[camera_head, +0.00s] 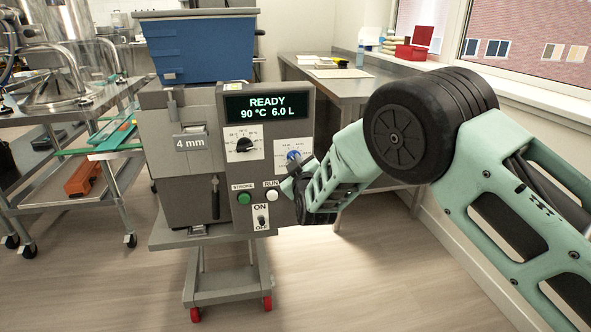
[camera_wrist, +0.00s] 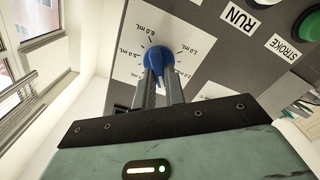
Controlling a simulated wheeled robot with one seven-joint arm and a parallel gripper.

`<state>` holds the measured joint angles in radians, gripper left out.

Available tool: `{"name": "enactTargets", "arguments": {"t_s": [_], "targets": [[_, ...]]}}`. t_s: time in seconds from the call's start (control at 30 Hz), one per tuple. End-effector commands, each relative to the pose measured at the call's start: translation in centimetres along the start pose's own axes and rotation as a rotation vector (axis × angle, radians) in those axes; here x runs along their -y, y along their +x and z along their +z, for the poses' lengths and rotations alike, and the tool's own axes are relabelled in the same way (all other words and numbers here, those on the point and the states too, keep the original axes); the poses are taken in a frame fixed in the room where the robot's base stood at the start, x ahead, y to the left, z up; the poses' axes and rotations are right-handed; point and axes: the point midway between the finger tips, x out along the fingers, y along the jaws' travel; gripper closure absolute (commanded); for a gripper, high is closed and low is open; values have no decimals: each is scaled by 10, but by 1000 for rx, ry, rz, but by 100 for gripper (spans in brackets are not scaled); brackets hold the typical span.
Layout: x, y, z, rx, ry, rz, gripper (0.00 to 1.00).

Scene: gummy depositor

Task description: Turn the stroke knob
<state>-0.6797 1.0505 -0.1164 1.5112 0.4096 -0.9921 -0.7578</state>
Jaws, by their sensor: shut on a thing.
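The stroke knob (camera_wrist: 158,57) is a blue dial on a white plate with mL marks, on the machine's grey panel. In the head view the knob (camera_head: 293,155) shows at the panel's right side, below the display. My gripper (camera_wrist: 160,75) is shut on the knob, with one finger on each side of it. The fingers hide part of the knob and part of the scale. In the head view my gripper (camera_head: 290,180) reaches the panel from the right, and its fingertips are hard to make out. The depositor's display (camera_head: 265,106) reads READY, 90 °C, 6.0 L.
A black selector knob (camera_head: 244,145) sits left of the blue one. The green STROKE button (camera_head: 244,198), white RUN button (camera_head: 271,196) and ON/OFF switch (camera_head: 262,221) are close below. A blue hopper (camera_head: 200,50) tops the machine. A steel table (camera_head: 350,85) stands behind.

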Motion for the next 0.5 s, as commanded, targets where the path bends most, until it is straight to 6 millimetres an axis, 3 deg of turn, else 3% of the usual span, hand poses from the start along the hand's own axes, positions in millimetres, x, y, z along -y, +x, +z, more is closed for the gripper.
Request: {"name": "enactTargets", "arguments": {"t_s": [0.5], "targets": [[0,0,4,-1,495,1,100]]}}
